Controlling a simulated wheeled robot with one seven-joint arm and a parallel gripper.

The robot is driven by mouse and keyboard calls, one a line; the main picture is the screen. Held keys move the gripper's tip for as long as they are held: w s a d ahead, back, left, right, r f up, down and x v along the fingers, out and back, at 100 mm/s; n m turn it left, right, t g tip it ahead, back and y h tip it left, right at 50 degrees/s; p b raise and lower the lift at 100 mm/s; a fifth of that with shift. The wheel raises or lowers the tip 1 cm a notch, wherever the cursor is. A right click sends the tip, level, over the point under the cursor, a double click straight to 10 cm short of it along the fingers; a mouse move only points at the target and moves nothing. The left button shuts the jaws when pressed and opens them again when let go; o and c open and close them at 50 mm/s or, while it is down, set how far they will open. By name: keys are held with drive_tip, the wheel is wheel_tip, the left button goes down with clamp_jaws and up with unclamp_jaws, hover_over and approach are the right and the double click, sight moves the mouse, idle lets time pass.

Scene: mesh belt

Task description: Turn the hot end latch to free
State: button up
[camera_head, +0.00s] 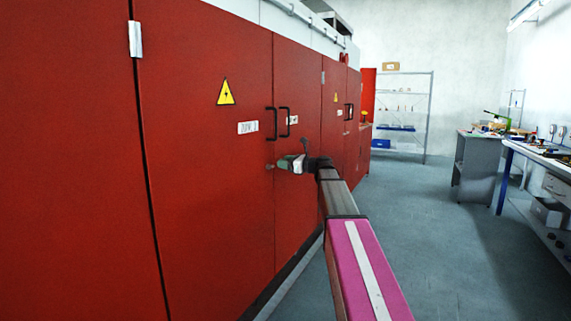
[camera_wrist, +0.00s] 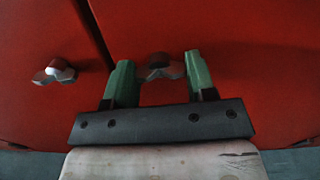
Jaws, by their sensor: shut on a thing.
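Tall red cabinet doors (camera_head: 205,80) fill the left of the head view. In the wrist view, a grey winged latch (camera_wrist: 162,70) on the red door sits between the two green fingers of my gripper (camera_wrist: 160,60). The jaws are shut on this latch, and its wings lie roughly level. A second, similar latch (camera_wrist: 58,72) is on the neighbouring door, left of the door seam. My gripper also shows in the head view (camera_head: 291,162), against the doors, below the handles. It hides the held latch there. I cannot read which latch is named hot end.
Two black door handles (camera_head: 284,122) stand out above my gripper. A yellow warning sign (camera_head: 226,92) and a white label (camera_head: 248,127) are on the door. A workbench (camera_head: 545,150) and grey cabinet (camera_head: 480,160) stand right; the floor (camera_head: 440,220) between is clear.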

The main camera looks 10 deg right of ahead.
drive_tip(key=shift+n, duration=8.2)
drive_tip(key=o, duration=0.9)
drive_tip(key=shift+o, duration=0.2)
drive_tip(key=shift+s+d, duration=0.1)
drive_tip(key=v, duration=1)
drive_tip(key=shift+s+d, duration=0.2)
drive_tip(key=shift+d, duration=0.05)
